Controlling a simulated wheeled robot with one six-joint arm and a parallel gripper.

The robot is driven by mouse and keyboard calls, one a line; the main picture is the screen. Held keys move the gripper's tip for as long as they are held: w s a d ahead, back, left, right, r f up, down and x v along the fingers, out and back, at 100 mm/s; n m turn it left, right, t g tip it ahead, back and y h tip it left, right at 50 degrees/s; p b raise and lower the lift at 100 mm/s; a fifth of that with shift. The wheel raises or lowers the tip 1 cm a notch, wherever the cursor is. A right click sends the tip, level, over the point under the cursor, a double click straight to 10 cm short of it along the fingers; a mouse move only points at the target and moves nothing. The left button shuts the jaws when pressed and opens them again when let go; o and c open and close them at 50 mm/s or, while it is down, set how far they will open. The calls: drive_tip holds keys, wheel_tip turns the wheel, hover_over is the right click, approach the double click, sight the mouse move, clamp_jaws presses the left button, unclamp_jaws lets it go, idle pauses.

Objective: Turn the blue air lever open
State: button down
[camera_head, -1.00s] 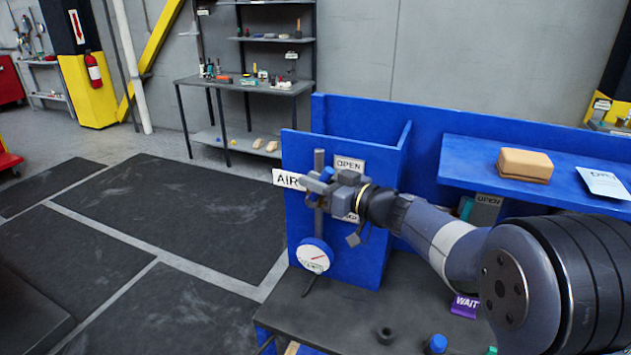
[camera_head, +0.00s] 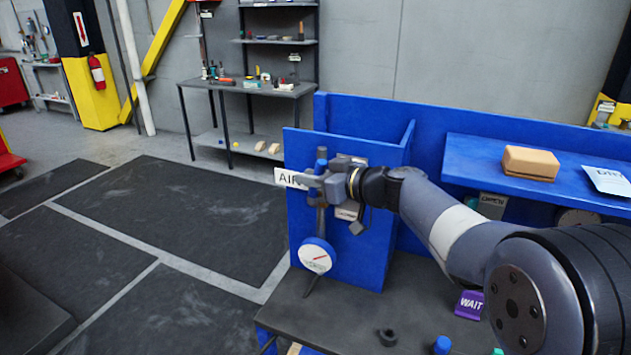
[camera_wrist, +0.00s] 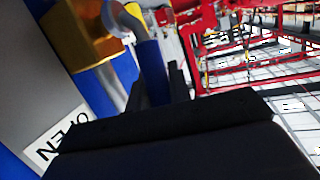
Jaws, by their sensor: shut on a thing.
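The blue air lever (camera_wrist: 152,70) shows in the wrist view as a blue sleeve on a grey handle beside a brass valve body (camera_wrist: 88,32). My gripper (camera_wrist: 158,88) is shut on the blue sleeve, one finger on either side. In the head view, my gripper (camera_head: 316,186) is at the blue panel (camera_head: 355,262), in front of an upright grey pipe. A short blue piece (camera_head: 321,156) shows just above it. The gripper hides most of the valve. An OPEN label (camera_wrist: 60,140) shows in the wrist view.
An AIR sign (camera_head: 287,178) is left of my gripper, and a round white gauge (camera_head: 315,257) is below it. A blue shelf with a tan block (camera_head: 530,163) is at the right. A purple WAIT sign (camera_head: 470,304) stands on the dark bench (camera_head: 350,325).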

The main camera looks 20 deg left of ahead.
drive_tip(key=shift+a+h+p, duration=0.7)
drive_tip(key=shift+h+p, duration=0.05)
drive_tip(key=shift+h, duration=0.35)
drive_tip(key=shift+f+g, duration=0.1)
drive_tip(key=shift+g, duration=0.2)
drive_tip(key=c, duration=1.3)
unclamp_jaws()
drive_tip(key=b+v, duration=0.3)
drive_tip(key=v, duration=0.7)
drive_tip(key=shift+s+d, duration=0.15)
drive_tip(key=shift+d, duration=0.2)
